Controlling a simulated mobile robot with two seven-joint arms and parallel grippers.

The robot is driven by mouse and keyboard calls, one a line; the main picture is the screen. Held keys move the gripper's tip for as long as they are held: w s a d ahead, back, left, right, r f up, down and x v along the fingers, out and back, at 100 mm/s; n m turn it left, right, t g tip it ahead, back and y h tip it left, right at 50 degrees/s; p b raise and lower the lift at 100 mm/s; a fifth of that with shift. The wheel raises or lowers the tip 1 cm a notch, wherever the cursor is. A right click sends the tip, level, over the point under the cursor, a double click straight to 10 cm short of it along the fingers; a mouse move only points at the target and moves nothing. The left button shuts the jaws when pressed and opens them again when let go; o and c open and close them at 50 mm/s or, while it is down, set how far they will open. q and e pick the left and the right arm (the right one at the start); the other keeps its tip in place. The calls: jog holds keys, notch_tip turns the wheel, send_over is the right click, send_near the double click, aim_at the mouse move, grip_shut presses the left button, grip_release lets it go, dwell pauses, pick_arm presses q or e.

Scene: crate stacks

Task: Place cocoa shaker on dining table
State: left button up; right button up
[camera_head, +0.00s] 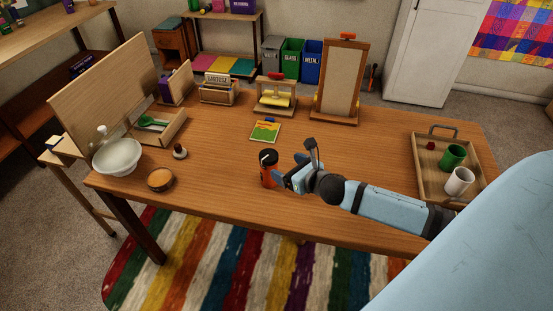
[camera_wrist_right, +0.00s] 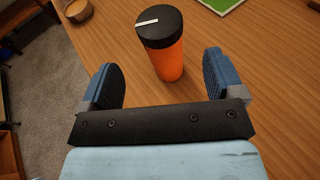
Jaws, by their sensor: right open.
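The cocoa shaker (camera_head: 268,170) is an orange cylinder with a black lid that bears a white stripe. It stands upright on the wooden dining table (camera_head: 215,190), near the front edge. In the right wrist view the shaker (camera_wrist_right: 167,58) stands ahead of and between the spread fingers of my right gripper (camera_wrist_right: 165,85). My right gripper (camera_head: 284,180) is open and empty, just right of the shaker in the head view; no finger visibly touches it. My left gripper is not in view.
A tray (camera_head: 421,172) with a green cup (camera_head: 452,156) and a white cup (camera_head: 459,181) is at right. A white bowl (camera_head: 117,158), round container (camera_head: 160,180) and small dark-topped object (camera_head: 180,151) are at left. A picture card (camera_head: 265,131) lies behind the shaker.

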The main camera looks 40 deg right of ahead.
jog(key=s+a+f+m+g, duration=0.1)
jog(key=s+a+f+m, duration=0.2)
jog(key=s+a+m, duration=0.3)
jog(key=s+a+f+m+g+y, duration=0.1)
jog(key=s+a+f+m, duration=0.3)
jog(key=m, duration=1.3)
jog(key=s+a+f+m+g, duration=0.1)
jog(key=s+a+f+m, duration=0.3)
jog(key=s+a+m, duration=0.4)
jog(key=s+m, duration=0.1)
jog(key=m, duration=0.2)
jog(key=shift+s+a+m+g, duration=0.15)
jog(key=shift+a+m+g, duration=0.15)
notch_tip(320, 180, up, 10)
jog(key=p, duration=1)
jog(key=shift+d+r+p, duration=0.15)
jog(key=shift+d+p, duration=0.1)
jog(key=shift+p, duration=0.1)
